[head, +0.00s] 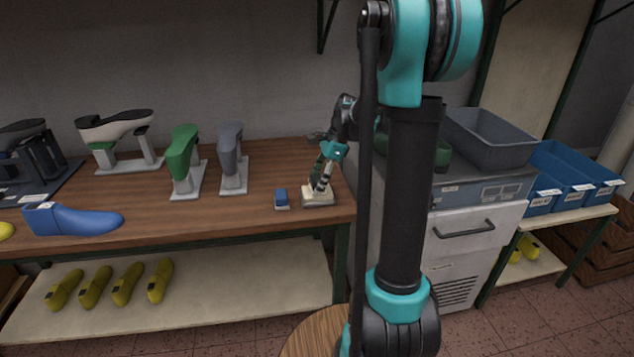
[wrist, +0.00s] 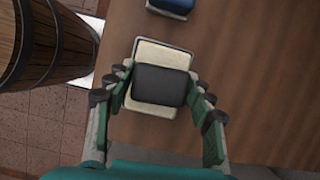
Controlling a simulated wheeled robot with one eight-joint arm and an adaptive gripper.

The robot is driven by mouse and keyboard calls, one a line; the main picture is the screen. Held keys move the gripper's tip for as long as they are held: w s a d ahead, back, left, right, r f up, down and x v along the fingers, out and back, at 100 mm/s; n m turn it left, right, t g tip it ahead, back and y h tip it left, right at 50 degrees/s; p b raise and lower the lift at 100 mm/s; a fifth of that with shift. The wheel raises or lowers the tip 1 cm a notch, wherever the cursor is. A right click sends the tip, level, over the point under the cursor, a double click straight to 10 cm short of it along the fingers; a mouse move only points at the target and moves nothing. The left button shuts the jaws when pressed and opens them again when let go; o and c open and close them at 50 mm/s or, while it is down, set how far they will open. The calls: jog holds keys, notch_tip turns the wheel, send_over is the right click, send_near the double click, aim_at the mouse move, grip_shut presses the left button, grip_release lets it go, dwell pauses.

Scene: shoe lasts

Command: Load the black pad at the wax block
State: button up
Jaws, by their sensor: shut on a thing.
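The black pad (wrist: 160,86) is between the fingers of my gripper (wrist: 158,80) in the wrist view, and the gripper is shut on it. The pad is over a cream, rounded-corner block or tray (wrist: 162,54); I cannot tell whether the two touch. In the head view my gripper (head: 321,184) is low over this cream piece (head: 318,200) near the bench's right end, and its fingers hide the pad. A small blue block on a pale base (head: 281,198), perhaps the wax block, stands just left of it. It also shows at the wrist view's top edge (wrist: 172,6).
Green (head: 183,155) and grey (head: 231,155) lasts on stands are further left on the wooden bench (head: 255,180). A blue last (head: 75,220) lies at its front left. A wooden barrel (wrist: 45,40) stands beside the bench edge. A grey machine (head: 470,240) is right of the bench.

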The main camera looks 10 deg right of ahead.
aim_at(317, 178)
jog(key=shift+r, duration=3.5)
jog(key=shift+s, duration=0.15)
